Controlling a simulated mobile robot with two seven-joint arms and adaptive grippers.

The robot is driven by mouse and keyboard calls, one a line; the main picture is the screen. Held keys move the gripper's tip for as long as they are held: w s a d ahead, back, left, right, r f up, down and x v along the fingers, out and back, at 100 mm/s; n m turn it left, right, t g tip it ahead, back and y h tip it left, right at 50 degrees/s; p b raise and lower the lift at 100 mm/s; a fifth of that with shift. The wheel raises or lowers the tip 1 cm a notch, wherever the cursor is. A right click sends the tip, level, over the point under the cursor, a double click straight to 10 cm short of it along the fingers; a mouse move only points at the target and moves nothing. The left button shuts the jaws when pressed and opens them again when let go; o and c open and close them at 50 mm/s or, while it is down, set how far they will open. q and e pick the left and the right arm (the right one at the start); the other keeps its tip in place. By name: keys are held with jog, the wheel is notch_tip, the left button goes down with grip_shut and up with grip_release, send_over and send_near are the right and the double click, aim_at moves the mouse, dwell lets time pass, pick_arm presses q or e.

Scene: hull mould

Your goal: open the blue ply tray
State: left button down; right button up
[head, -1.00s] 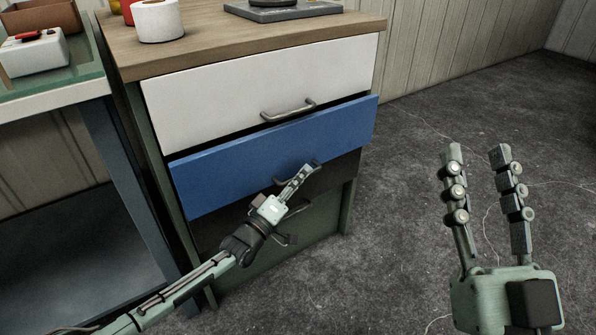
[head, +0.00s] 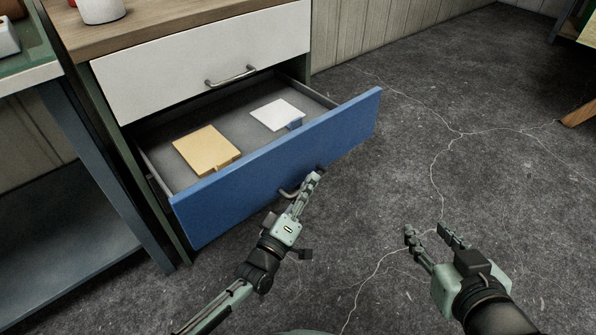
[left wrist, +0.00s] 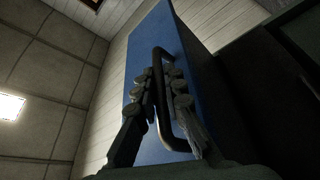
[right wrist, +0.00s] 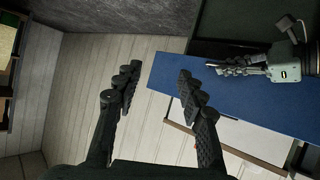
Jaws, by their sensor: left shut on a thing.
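The blue ply tray (head: 240,187) is a drawer with a blue front, pulled well out of the cabinet below the white drawer. Its grey inside shows a tan flat piece (head: 207,149) and a white flat piece (head: 277,114). My left gripper (head: 309,184) is shut on the tray's dark bar handle (head: 288,193). In the left wrist view the fingers (left wrist: 167,88) close around the handle (left wrist: 160,110) against the blue front. My right gripper (head: 437,236) is open and empty, to the right of the tray and apart from it. Its open fingers also show in the right wrist view (right wrist: 157,85).
The white drawer (head: 205,68) above is closed, with its own bar handle (head: 232,77). A white cup (head: 100,9) stands on the wooden cabinet top. A blue-grey bench (head: 75,170) is at left. The floor (head: 430,110) to the right is clear.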

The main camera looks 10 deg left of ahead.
pick_arm(q)
jog(key=shift+s+d, duration=0.6)
jog(key=shift+d, duration=0.15)
jog(key=c, duration=1.9)
grip_release()
